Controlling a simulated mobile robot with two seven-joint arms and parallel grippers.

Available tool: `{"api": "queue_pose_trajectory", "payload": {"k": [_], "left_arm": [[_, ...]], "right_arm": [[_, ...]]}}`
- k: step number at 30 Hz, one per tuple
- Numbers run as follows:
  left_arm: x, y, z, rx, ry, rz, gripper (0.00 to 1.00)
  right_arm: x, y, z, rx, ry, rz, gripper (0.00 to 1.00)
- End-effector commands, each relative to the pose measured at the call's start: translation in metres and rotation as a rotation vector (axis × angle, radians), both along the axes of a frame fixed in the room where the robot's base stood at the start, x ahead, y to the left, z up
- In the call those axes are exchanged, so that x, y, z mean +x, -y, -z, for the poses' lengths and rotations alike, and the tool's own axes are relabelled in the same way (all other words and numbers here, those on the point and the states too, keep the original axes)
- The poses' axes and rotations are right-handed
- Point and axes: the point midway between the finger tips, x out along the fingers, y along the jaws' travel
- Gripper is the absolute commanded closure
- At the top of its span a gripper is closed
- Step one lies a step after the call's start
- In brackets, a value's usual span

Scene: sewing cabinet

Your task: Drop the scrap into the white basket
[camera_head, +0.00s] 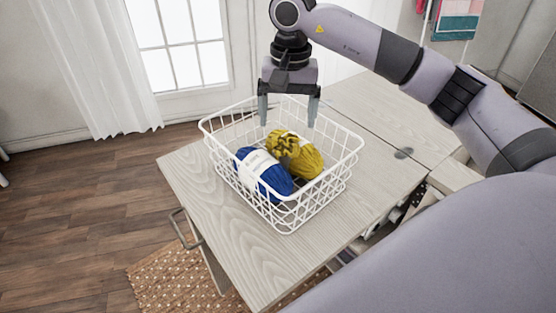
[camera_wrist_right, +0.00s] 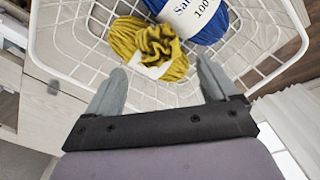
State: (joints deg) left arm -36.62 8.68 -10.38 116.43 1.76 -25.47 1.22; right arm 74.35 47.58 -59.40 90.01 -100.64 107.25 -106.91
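The white wire basket (camera_head: 338,190) stands on the wooden cabinet top; in the right wrist view its rim (camera_wrist_right: 52,70) spans the upper part. In it lie a blue yarn skein (camera_head: 262,172) with a white label and a mustard-yellow skein (camera_head: 309,160). A crumpled mustard scrap with dark marks (camera_head: 284,143) seems to lie on the yellow skein, inside the basket; it also shows in the wrist view (camera_wrist_right: 158,45). My right gripper (camera_head: 289,120) is over the back of the basket, fingers apart and empty, clear of the scrap. My left gripper is out of view.
The pale wooden cabinet top (camera_head: 240,250) is bare around the basket. A handle (camera_head: 181,228) sticks out at its left side. A woven rug (camera_head: 165,280) lies on the floor below. A curtained window (camera_head: 180,50) is behind.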

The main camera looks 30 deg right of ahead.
Motion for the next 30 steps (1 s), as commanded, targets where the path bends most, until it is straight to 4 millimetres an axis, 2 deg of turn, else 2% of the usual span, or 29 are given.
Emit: {"api": "queue_pose_trajectory", "payload": {"k": [5, 15, 18, 30], "left_arm": [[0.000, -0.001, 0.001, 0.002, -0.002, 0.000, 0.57], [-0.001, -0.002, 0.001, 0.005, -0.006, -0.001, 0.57], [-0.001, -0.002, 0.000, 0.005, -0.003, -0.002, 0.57], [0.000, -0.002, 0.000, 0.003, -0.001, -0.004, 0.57]], "right_arm": [[0.000, 0.000, -0.006, 0.001, 0.002, 0.000, 0.13], [0.000, 0.001, -0.058, 0.001, 0.003, 0.000, 0.13], [-0.001, 0.001, -0.067, 0.000, 0.001, 0.000, 0.13], [-0.001, 0.001, -0.072, 0.000, 0.000, 0.000, 0.13]]}}
